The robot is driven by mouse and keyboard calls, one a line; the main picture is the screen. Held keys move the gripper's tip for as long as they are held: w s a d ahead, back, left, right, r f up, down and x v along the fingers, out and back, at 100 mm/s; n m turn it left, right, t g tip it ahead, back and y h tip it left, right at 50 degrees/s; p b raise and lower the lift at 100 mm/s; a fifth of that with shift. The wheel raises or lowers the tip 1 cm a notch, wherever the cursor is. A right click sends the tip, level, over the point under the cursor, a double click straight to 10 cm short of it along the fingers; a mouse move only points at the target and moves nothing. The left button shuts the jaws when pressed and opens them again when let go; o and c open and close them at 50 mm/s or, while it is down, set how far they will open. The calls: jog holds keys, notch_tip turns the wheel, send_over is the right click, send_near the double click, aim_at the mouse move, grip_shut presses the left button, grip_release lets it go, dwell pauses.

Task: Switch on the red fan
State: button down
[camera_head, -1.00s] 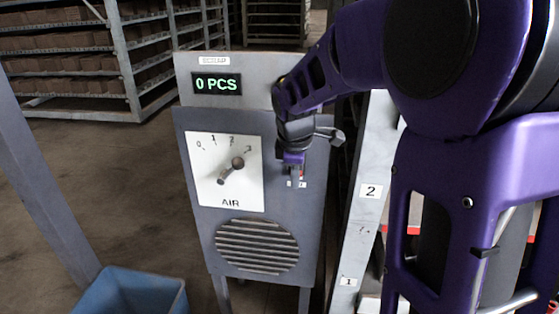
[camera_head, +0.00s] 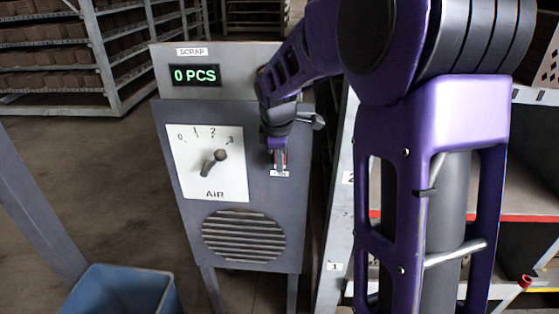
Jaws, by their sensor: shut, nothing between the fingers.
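No red fan can be made out in view. A grey cabinet (camera_head: 160,115) stands in front of me with a white AIR dial plate (camera_head: 182,182), marked 0 to 3, and a dark knob (camera_head: 212,162). My gripper (camera_head: 279,163) is shut and empty, pointing down at the right part of the cabinet's front. A small red part (camera_head: 285,158) shows right at its fingertips, above a small white label (camera_head: 280,173) too small to read. The gripper hides most of this part; I cannot tell whether they touch.
A green "0 PCS" display (camera_head: 194,75) sits on the cabinet top under a SCRAP label. A round slotted grille (camera_head: 243,236) is below. A blue bin (camera_head: 120,290) stands at lower left. Brick racks (camera_head: 100,60) stand behind; a shelf unit (camera_head: 530,185) is at right.

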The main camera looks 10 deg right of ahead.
jog(key=shift+r+p, duration=0.8)
